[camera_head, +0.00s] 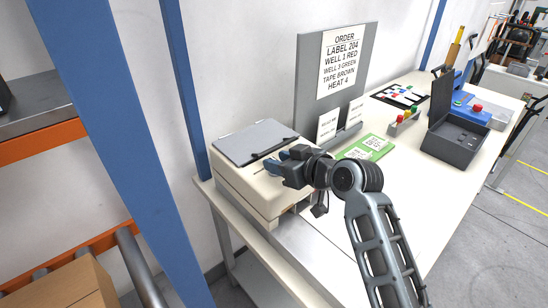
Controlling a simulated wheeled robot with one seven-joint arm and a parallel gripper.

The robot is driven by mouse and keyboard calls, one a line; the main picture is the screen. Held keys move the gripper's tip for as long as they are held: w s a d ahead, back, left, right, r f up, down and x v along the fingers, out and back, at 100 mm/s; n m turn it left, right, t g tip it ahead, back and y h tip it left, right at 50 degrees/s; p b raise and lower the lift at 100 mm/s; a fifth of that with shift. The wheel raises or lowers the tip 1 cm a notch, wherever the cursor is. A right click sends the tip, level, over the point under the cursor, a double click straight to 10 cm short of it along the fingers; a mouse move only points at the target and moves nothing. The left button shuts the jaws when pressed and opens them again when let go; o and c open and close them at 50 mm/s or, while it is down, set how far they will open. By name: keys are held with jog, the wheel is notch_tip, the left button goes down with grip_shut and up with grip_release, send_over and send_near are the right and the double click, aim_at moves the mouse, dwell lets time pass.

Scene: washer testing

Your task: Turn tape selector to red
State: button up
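A beige machine (249,194) with a grey lid (254,141) sits at the left end of the white bench. My gripper (279,162) is over the machine's right side, close to the lid's right edge. The gripper is small and dark here, so I cannot tell whether its fingers are open or shut, or whether they touch the machine. No selector or red mark on the machine can be made out; my gripper and wrist hide part of its right side.
A grey board (305,82) with an order sheet (341,62) reading "TAPE BROWN" stands behind. A green card (366,147), an open dark grey box (451,146) and a blue unit with a red button (477,108) are to the right. The bench's front right is clear.

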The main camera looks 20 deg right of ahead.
jog(key=shift+x, duration=1.1)
grip_shut()
